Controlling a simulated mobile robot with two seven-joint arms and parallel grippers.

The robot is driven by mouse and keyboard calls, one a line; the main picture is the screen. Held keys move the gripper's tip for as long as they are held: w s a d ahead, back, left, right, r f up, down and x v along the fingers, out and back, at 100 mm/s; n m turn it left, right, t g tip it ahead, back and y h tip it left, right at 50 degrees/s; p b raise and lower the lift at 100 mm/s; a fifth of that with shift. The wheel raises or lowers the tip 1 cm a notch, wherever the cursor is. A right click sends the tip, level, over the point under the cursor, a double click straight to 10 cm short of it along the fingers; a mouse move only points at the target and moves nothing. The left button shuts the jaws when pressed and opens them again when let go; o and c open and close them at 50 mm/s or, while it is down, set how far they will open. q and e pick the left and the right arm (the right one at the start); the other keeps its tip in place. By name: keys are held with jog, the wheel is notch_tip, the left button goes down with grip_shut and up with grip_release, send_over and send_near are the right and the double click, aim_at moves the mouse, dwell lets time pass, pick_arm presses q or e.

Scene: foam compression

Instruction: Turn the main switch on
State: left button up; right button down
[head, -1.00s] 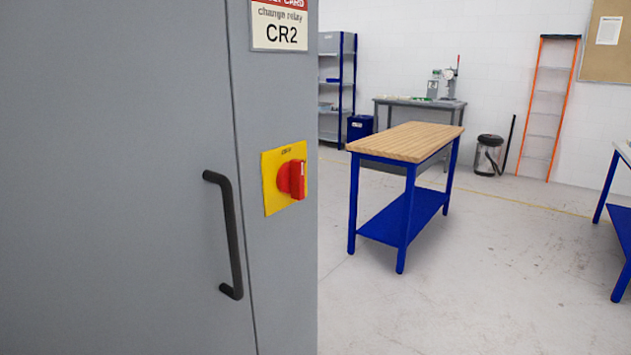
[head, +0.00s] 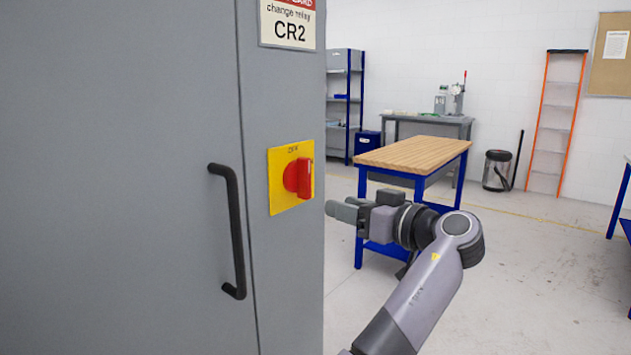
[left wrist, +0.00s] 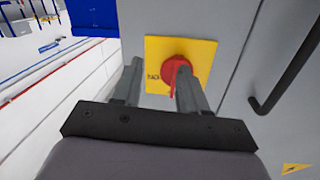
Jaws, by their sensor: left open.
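The main switch is a red rotary knob (head: 299,178) on a yellow plate (head: 284,205), mounted on the front of a grey cabinet (head: 120,120). The knob's grip stands upright in the head view. My left gripper (head: 340,211) is to the right of and below the knob, apart from it, pointing at the cabinet. In the left wrist view the left gripper (left wrist: 158,85) is open and empty, with the red knob (left wrist: 176,72) beyond its fingertips, nearer the right finger. The yellow plate (left wrist: 205,55) shows behind. My right gripper is not in view.
A black door handle (head: 236,230) sticks out from the cabinet left of the switch. A wood-topped blue workbench (head: 415,152) stands behind my left arm. Shelves, a bin (head: 497,170) and an orange ladder (head: 556,120) are by the far wall. Open floor lies to the right.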

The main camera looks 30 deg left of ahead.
aim_at(309, 174)
pick_arm(q)
notch_tip(309, 174, up, 5)
jog(key=s+n+g+y, duration=0.1)
jog(key=s+n+g, duration=0.1)
jog(key=n, duration=0.1)
jog(key=a, duration=0.2)
jog(key=a+p, duration=0.1)
jog(key=a, duration=0.3)
jog(key=shift+w+r, duration=0.15)
jog(key=shift+w, duration=0.1)
grip_shut()
